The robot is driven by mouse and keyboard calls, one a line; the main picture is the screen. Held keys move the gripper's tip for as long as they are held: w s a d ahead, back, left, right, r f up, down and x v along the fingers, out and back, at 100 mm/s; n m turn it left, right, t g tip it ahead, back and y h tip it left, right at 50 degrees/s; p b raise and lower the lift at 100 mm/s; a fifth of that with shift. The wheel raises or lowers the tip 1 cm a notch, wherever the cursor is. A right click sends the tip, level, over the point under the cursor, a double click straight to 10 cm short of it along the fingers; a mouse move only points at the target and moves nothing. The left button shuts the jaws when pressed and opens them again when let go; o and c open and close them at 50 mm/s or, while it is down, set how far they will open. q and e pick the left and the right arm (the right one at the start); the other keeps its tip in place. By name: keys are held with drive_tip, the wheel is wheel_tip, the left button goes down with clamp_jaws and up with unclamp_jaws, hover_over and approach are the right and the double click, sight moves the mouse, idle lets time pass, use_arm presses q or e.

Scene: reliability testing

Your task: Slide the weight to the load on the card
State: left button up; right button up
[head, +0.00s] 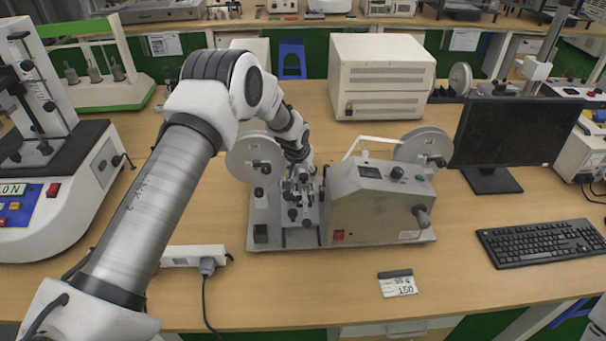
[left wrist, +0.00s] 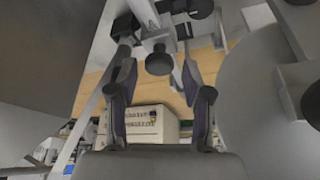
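The card (head: 398,286) lies flat on the bench in front of the grey tester; it has a dark top strip, and its lower print looks like 150, with the upper line too small to read surely. My left gripper (head: 301,184) is over the mechanism (head: 292,212) in the middle of the tester (head: 376,205). In the left wrist view its two fingers (left wrist: 160,72) are apart. A dark round knob-like piece (left wrist: 160,61) shows between the fingertips; I cannot tell whether they touch it or whether it is the weight. My right gripper is out of view.
A power strip (head: 193,256), monitor (head: 512,133) and keyboard (head: 541,242) stand nearby. The bench around the card is mostly clear.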

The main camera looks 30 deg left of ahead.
use_arm(q)
drive_tip(key=shift+w+f, duration=0.1)
drive_tip(key=shift+f, duration=0.1)
drive_tip(key=v, duration=1.2)
drive_tip(key=shift+w+a, duration=0.1)
